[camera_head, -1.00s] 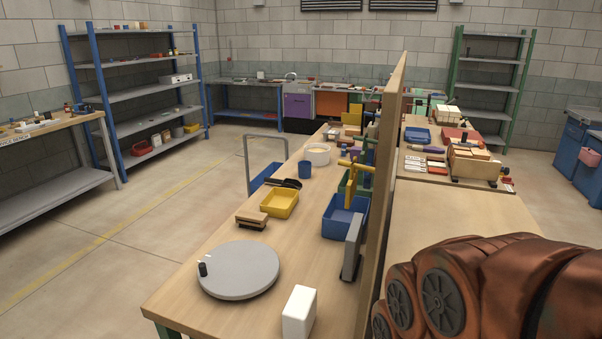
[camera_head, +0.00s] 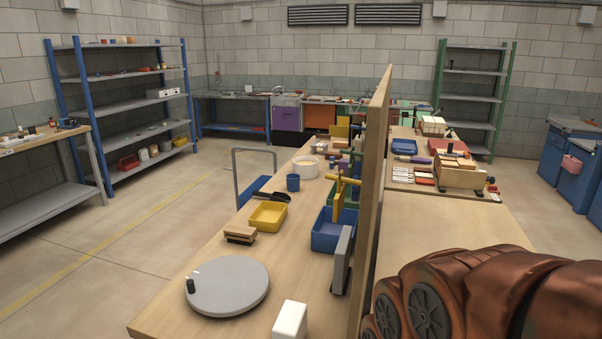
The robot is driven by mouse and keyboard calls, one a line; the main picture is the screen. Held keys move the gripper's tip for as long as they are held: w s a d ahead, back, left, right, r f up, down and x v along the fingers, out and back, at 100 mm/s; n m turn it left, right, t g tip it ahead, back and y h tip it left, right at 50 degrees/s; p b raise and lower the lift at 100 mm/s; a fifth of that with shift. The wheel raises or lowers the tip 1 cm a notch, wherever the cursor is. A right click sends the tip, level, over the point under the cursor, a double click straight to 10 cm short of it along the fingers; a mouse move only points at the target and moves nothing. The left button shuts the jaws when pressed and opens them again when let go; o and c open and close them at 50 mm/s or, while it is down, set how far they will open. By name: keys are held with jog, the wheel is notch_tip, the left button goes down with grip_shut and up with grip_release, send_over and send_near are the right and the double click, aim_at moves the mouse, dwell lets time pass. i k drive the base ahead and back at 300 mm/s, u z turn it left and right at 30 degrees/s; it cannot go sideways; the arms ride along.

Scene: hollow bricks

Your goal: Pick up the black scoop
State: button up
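The black scoop (camera_head: 272,197) lies on the left part of the wooden workbench (camera_head: 180,319), near its left edge. It sits just behind the yellow bin (camera_head: 268,216) and in front of the blue cup (camera_head: 293,182). It is small in the view, and part of it may be hidden by the yellow bin. Reddish-brown segments of my own arm fill the lower right corner. My gripper is not in view.
A tall wooden divider (camera_head: 376,190) runs along the bench's right side. A grey round disc (camera_head: 229,286), a white block (camera_head: 290,320), a wooden brush (camera_head: 240,235) and a blue bin (camera_head: 335,231) stand on the bench. Open floor lies left of it.

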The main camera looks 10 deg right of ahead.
aim_at(271, 197)
jog(key=k, duration=1.65)
jog(key=u, duration=1.25)
jog(key=i, duration=4.85)
jog(key=z, duration=0.9)
